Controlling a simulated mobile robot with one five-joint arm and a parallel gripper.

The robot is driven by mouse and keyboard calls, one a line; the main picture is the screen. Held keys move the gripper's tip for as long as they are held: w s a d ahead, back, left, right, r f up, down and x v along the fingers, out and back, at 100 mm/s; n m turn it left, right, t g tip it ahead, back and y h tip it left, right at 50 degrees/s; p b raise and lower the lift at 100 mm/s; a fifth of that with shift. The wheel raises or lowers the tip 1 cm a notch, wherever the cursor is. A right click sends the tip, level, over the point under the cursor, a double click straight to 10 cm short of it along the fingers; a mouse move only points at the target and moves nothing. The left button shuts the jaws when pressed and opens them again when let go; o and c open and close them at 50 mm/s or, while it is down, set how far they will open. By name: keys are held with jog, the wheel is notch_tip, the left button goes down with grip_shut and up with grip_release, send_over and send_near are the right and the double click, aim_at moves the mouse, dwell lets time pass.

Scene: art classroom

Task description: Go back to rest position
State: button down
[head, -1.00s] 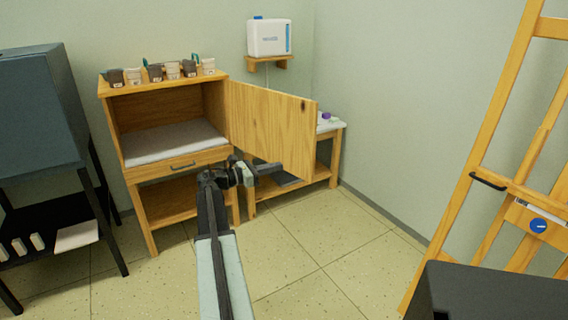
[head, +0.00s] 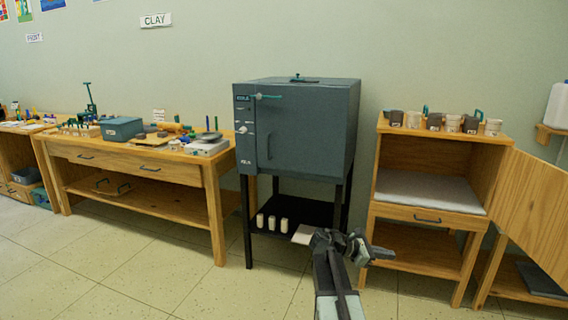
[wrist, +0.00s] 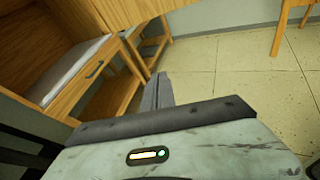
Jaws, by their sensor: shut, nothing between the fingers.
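My gripper (head: 376,252) is at the end of my arm in the lower middle of the head view, in front of the gap between the dark kiln and the wooden cabinet. It appears shut and empty. In the wrist view its dark fingers (wrist: 157,92) lie close together with bare floor beyond them. Nothing is held.
The wooden cabinet (head: 410,263) stands right of my gripper with its door (head: 533,205) swung open. The dark kiln (head: 297,130) on its stand is behind and left. A clay worktable (head: 215,200) stands further left. The tiled floor (head: 130,275) at front left is clear.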

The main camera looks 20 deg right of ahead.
jog(key=w+a+f+m+t+y, duration=0.15)
jog(key=a+f, duration=0.25)
jog(key=a, duration=0.5)
jog(key=w+a+f+t+y, duration=0.1)
jog(key=a+f+y, duration=0.2)
jog(key=a, duration=0.7)
jog(key=w+a+f+m+t+y, duration=0.15)
jog(key=a+f, duration=0.25)
jog(key=a, duration=0.5)
jog(key=s+a+f+m+y, duration=0.2)
jog(key=s+a+m+y, duration=0.15)
jog(key=a, duration=0.55)
jog(key=s+a+f+m+y, duration=0.25)
jog(key=a+m+y, duration=0.2)
jog(key=a, duration=0.45)
notch_tip(320, 180, up, 31)
jog(key=w+m+p, duration=0.1)
jog(key=m+p, duration=0.1)
jog(key=p, duration=2.9)
jog(key=shift+a+f, duration=0.1)
jog(key=shift+a, duration=0.05)
